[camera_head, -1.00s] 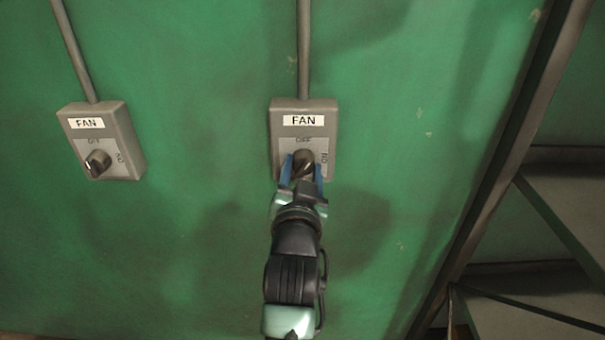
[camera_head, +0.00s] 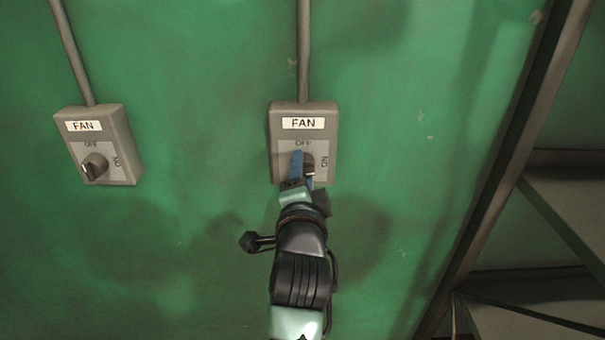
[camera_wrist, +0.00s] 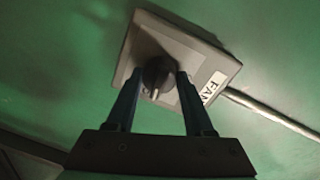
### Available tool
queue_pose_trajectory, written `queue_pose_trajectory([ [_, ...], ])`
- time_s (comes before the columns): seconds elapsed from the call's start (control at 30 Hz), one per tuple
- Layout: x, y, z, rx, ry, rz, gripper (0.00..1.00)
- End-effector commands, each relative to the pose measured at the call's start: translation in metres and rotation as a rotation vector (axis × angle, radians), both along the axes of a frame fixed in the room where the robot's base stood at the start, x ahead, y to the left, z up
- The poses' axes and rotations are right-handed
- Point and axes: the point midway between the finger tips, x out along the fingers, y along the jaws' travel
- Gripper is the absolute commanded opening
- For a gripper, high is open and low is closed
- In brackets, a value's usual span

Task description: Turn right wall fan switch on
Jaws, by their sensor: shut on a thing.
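The right wall fan switch (camera_head: 302,112) is a grey box with a white FAN label, OFF printed above its dark knob and ON to the right. My gripper (camera_head: 303,166) is at the knob, its blue fingers rolled so that one partly covers it. In the wrist view the fingers (camera_wrist: 160,76) are shut on the dark knob (camera_wrist: 157,70), one on each side. A pale mark on the knob points down in that view, roughly at right angles to the direction of the FAN label. The head view hides much of the knob.
A second FAN switch (camera_head: 97,130) is on the green wall to the left, its knob untouched. Conduits (camera_head: 304,50) run up from both boxes. A metal post (camera_head: 510,170) and shelf-like steps (camera_head: 570,215) stand at the right. The wall between the switches is clear.

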Motion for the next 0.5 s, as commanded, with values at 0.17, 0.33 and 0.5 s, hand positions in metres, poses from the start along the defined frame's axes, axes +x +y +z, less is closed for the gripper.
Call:
queue_pose_trajectory([
  [0.17, 0.0, -0.0005, 0.0004, 0.088, -0.001, -0.001, 0.0],
  [0.33, 0.0, -0.0005, 0.0006, 0.135, -0.002, 0.0, 0.0],
  [0.5, 0.0, -0.0006, 0.0007, 0.157, -0.001, -0.001, 0.0],
])
